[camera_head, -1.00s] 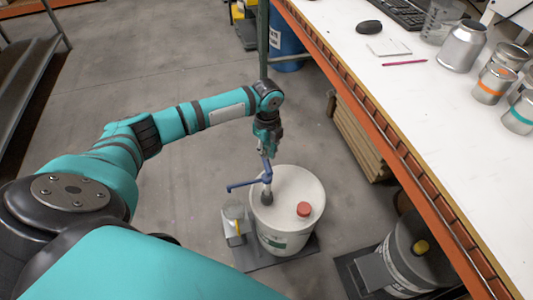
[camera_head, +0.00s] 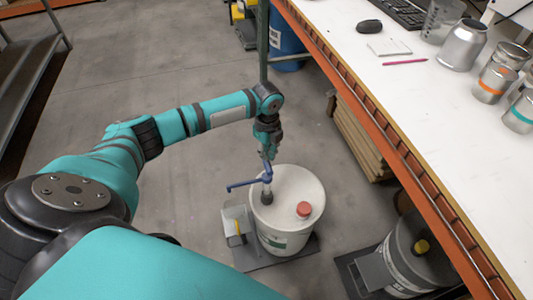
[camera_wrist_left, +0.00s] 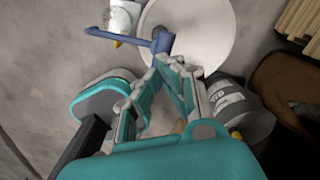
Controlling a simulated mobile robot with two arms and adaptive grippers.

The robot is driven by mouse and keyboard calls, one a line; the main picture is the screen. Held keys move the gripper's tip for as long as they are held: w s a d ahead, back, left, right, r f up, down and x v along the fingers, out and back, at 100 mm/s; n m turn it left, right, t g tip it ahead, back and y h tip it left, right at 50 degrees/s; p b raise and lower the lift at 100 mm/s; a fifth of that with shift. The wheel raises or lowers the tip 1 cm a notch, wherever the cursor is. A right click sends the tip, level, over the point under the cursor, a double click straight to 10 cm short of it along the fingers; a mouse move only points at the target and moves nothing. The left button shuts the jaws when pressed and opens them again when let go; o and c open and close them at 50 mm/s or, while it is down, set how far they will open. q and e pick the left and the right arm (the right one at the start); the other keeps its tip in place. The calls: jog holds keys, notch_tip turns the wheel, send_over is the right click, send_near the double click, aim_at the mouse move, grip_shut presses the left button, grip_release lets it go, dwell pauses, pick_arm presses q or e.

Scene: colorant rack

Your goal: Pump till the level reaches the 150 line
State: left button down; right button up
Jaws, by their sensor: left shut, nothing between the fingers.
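A white bucket (camera_head: 288,222) with a red cap (camera_head: 304,210) stands on a dark base on the floor. A blue hand pump (camera_head: 266,172) rises from its lid, its spout pointing left. A clear container (camera_head: 236,213) stands beside the bucket under the spout; its level and lines are too small to read. My left gripper (camera_head: 268,152) is shut and empty, pointing down right above the pump's top. In the left wrist view its fingertips (camera_wrist_left: 168,66) are close to the blue pump head (camera_wrist_left: 161,41); I cannot tell whether they touch. My right gripper is out of view.
A white workbench (camera_head: 420,110) with an orange edge runs along the right, holding metal cans and a mouse. A grey bucket (camera_head: 405,262) stands below it. Flat boards (camera_head: 358,140) lean under the bench. The floor left of the bucket is clear.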

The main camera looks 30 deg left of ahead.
aim_at(266, 162)
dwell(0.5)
pick_arm(q)
jog(key=shift+f+b, duration=0.45)
jog(key=shift+f, duration=0.45)
jog(key=shift+s+f+b, duration=0.1)
jog(key=shift+f+b, duration=0.75)
jog(key=shift+f, duration=1)
jog(key=shift+f+b, duration=0.65)
jog(key=shift+f, duration=0.5)
jog(key=shift+r+p, duration=0.35)
notch_tip(266, 162, up, 7)
jog(key=p, duration=0.7)
jog(key=shift+r+p, duration=0.15)
jog(key=shift+p, duration=0.25)
jog(key=shift+f, duration=0.2)
